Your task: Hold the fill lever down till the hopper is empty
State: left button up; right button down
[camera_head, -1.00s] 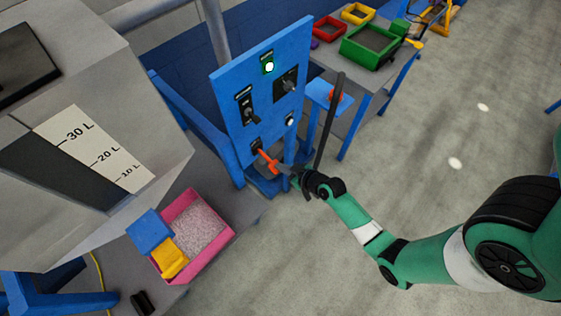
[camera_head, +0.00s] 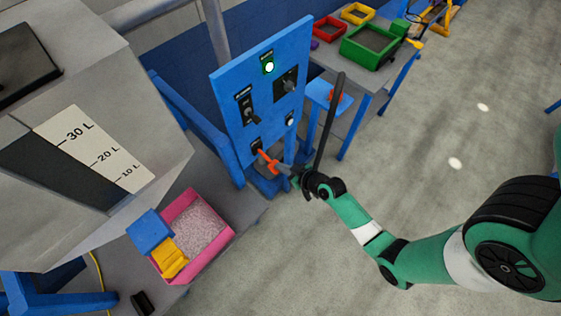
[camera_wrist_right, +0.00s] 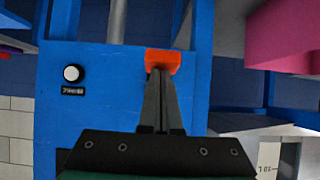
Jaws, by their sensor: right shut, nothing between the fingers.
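The orange-handled fill lever (camera_head: 267,161) sticks out from the low part of the blue panel (camera_head: 235,87). My right gripper (camera_head: 281,168) is at the lever's outer end with its fingers shut and nothing between them. In the right wrist view, the shut fingertips (camera_wrist_right: 160,73) lie against or just in front of the orange handle (camera_wrist_right: 163,60); contact is hard to tell. The grey hopper (camera_head: 160,140) stands at the left with a litre scale (camera_head: 95,148). The strip beside the scale is dark, and I cannot read a level. My left gripper is out of view.
A pink bin (camera_head: 224,240) with pale granules stands below the hopper, with blue and yellow blocks at its left. A grey table (camera_head: 372,84) with coloured trays stands behind. The floor at right is clear.

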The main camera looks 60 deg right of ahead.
jog(key=shift+r+p, duration=0.75)
jog(key=shift+r, duration=0.05)
jog(key=s+a+r+p, duration=0.2)
jog(key=s+r+p, duration=0.3)
jog(key=r, duration=0.5)
jog(key=shift+s+a+r, duration=0.25)
jog(key=shift+s+r, duration=0.05)
jog(key=shift+s, duration=0.9)
